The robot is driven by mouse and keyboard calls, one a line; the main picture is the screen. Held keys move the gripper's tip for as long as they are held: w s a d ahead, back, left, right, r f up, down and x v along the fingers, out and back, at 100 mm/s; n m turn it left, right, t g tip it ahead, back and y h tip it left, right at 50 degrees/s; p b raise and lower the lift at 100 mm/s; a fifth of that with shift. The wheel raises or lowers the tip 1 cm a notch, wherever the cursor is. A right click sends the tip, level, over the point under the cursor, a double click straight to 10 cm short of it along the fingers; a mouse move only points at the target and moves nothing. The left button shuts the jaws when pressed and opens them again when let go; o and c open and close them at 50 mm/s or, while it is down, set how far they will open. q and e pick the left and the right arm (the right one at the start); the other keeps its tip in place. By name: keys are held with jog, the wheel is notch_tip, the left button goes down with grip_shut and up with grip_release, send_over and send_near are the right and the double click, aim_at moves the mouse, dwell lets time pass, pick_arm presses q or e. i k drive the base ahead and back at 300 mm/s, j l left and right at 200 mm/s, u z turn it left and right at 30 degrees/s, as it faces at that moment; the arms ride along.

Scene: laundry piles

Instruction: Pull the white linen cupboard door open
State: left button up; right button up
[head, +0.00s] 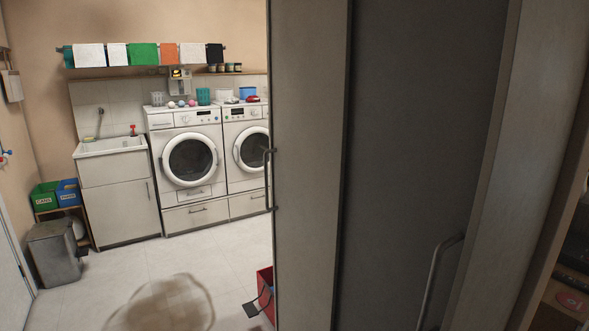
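A tall, pale grey-white cupboard fills the right half of the head view, very close to me. One pale door panel (308,170) has an upright bar handle (268,180) on its left edge. To its right is a wide, dark grey shaded panel (415,150), with a second bar handle (437,285) low at its right side. I cannot tell from this view whether the shaded panel is a door face or how far either panel stands open. Neither of my grippers is in view.
Two white washing machines (187,160) and a sink cabinet (118,195) line the back wall. A grey bin (56,252) stands at left. A red container (265,290) is partly hidden beside the cupboard. A brownish patch (165,305) lies on otherwise mostly clear floor.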

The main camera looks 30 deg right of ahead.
aim_at(311, 39)
jog(key=z, duration=0.25)
jog(key=i+z, duration=0.15)
jog(key=z, duration=0.3)
jog(key=i+j+z, duration=0.1)
jog(key=z, duration=0.3)
jog(key=i+j+z, duration=0.15)
jog(key=z, duration=0.3)
jog(key=i+j+z, duration=0.15)
jog(key=z, duration=0.25)
jog(key=i+j, duration=0.05)
